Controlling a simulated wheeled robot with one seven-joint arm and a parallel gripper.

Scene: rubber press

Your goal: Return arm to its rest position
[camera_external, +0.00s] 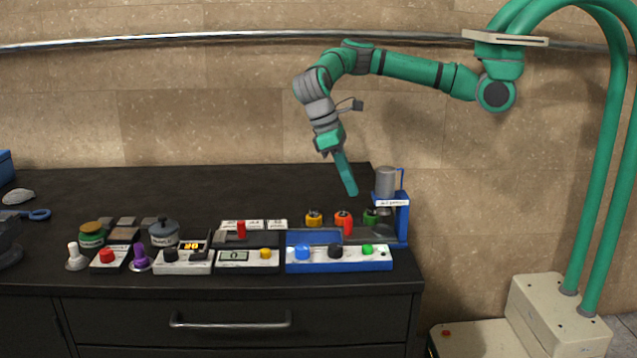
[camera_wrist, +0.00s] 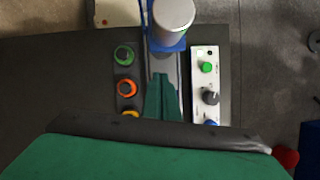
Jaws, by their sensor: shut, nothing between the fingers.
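My green arm reaches in from the right on its green column and bends down over the dark counter in the external view. My gripper (camera_external: 349,190) is shut, with nothing held, and points down just left of a grey cylinder (camera_external: 387,182) on the blue press (camera_external: 402,218). In the wrist view my gripper (camera_wrist: 163,82) shows as closed green fingers pointing at the blue press frame. The grey cylinder (camera_wrist: 174,14) is at the top there. The gripper appears to be above the press; whether it touches anything is hard to tell.
The counter's back is mostly clear.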

